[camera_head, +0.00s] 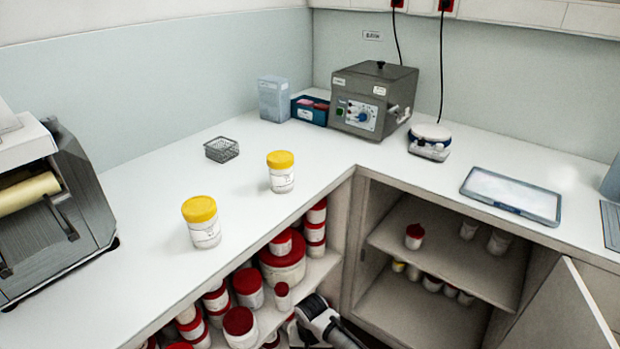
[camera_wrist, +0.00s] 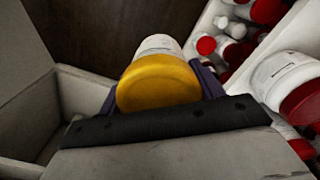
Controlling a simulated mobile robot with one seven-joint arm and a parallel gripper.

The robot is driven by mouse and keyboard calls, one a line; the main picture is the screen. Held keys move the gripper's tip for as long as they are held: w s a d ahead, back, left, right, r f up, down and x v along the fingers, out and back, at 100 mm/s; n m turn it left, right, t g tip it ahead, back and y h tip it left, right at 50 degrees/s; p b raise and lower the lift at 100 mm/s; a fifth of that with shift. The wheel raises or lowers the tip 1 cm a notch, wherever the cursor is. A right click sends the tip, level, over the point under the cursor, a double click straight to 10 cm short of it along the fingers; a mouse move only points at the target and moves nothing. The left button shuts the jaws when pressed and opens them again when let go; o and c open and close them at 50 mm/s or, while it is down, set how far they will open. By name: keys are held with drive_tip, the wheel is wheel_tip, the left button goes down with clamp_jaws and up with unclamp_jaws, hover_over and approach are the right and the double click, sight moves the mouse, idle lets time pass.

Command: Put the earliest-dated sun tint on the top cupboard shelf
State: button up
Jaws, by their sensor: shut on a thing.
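My gripper (camera_wrist: 160,92) is shut on a white jar with a yellow lid (camera_wrist: 157,80), its lid facing the wrist camera. In the head view part of my arm shows low at the bottom centre, and the held jar is not clearly seen there. Two more yellow-lidded white jars stand upright on the counter, a nearer one (camera_head: 205,232) and a farther one (camera_head: 282,180). Their label dates are too small to read. The open cupboard at the right has an upper shelf (camera_head: 450,262) bearing a red-lidded jar (camera_head: 415,236) and two pale containers (camera_head: 468,230).
The cupboard door (camera_head: 572,312) stands open at the right. Several small jars (camera_head: 432,283) sit on the cupboard's lower level. Red-lidded jars (camera_head: 284,262) crowd the shelves under the left counter. A wire basket (camera_head: 221,150), grey machine (camera_head: 373,100) and tray (camera_head: 511,195) are on the counter (camera_head: 150,270).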

drive_tip(key=shift+s+a+f, duration=0.3)
drive_tip(key=shift+f, duration=0.3)
drive_tip(key=w+a+r, duration=0.3)
drive_tip(key=w, duration=0.1)
drive_tip(key=shift+s+d+f, duration=0.75)
drive_tip(key=shift+s+d, duration=0.1)
drive_tip(key=shift+s, duration=0.15)
drive_tip(key=shift+s+d+f, duration=0.75)
drive_tip(key=shift+s+d, duration=0.05)
drive_tip(key=shift+s, duration=0.2)
drive_tip(key=shift+a, duration=0.1)
